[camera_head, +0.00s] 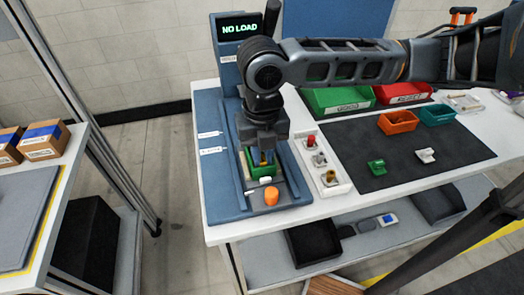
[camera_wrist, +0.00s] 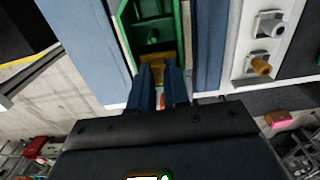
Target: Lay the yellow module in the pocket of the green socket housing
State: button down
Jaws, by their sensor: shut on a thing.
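The green socket housing (camera_head: 252,169) sits in the blue fixture at the left end of the table. In the wrist view, the green housing (camera_wrist: 183,30) shows as a green-walled pocket with a grey and green inside. My gripper (camera_head: 262,158) points down right over it. In the wrist view my gripper (camera_wrist: 160,75) has its two blue fingers shut on the yellow module (camera_wrist: 157,60), which is at the near end of the housing. The fingers and wrist hide part of the module. I cannot tell whether it touches the pocket floor.
An orange knob (camera_head: 271,197) stands on the fixture in front of the housing. A display (camera_head: 240,28) reads "NO LOAD". A white tray (camera_head: 337,188) with several small parts lies to the right. A dark mat (camera_head: 400,150) holds bins and loose parts.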

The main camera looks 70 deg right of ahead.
jog(key=shift+f, duration=0.4)
dwell(0.4)
jog(key=c, duration=1.4)
grip_release()
jog(key=shift+r, duration=0.2)
jog(key=shift+r, duration=1.1)
jog(key=o, duration=0.5)
jog(key=shift+o, duration=0.2)
